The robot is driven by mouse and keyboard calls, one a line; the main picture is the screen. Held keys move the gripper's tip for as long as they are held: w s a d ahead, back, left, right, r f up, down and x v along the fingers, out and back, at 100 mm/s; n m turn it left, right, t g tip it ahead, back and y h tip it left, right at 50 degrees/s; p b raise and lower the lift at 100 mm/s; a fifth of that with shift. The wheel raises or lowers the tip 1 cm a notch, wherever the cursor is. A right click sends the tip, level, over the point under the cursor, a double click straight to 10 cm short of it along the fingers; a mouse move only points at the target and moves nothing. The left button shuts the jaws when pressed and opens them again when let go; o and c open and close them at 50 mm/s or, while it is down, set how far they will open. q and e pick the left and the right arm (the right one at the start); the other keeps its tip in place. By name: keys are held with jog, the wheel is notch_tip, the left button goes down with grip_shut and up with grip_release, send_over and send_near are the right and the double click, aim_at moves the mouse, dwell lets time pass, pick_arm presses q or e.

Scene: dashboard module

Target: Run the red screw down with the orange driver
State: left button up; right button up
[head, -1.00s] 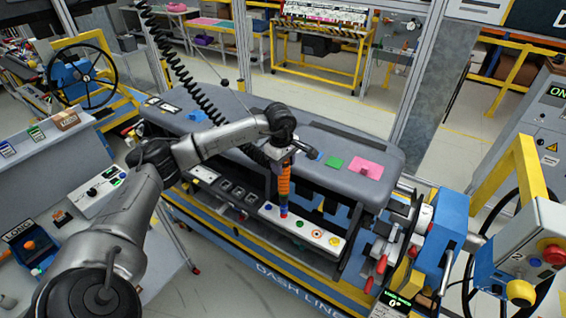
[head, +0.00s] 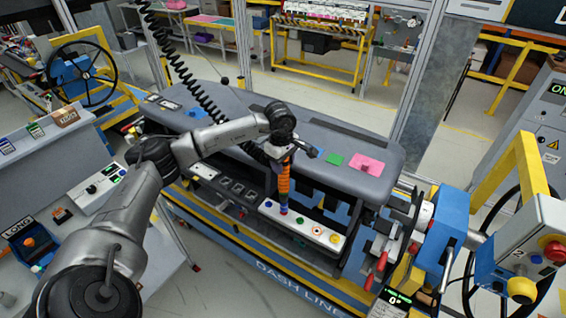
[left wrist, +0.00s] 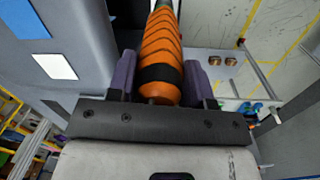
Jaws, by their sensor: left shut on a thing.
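The orange driver (head: 284,182) hangs upright under my left gripper (head: 281,154) in the head view, its lower end at the white strip (head: 309,236) on the dashboard's front. My left gripper is shut on the driver. In the left wrist view, the purple fingers stand on both sides of the ridged orange and black handle (left wrist: 162,52). The driver's blue lower end is at or just above the strip; I cannot tell whether it touches. My right gripper is not in view.
A black coiled cord (head: 184,75) runs down from above toward the driver. The grey dashboard (head: 235,110) carries green (head: 333,159) and pink (head: 367,164) pads. A blue clamp unit with red handles (head: 376,262) stands to the right. A control box (head: 535,245) is at far right.

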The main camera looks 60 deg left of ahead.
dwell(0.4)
pick_arm(q)
jog(key=shift+f, duration=0.3)
dwell(0.5)
jog(key=shift+f+b, duration=0.35)
jog(key=shift+b, duration=0.15)
jog(key=shift+f, duration=0.15)
dwell(0.9)
jog(key=shift+f, duration=0.1)
dwell(0.6)
jog(key=shift+f, duration=0.1)
dwell(0.7)
jog(key=shift+f+b, duration=0.2)
jog(key=shift+b, duration=0.15)
dwell(0.7)
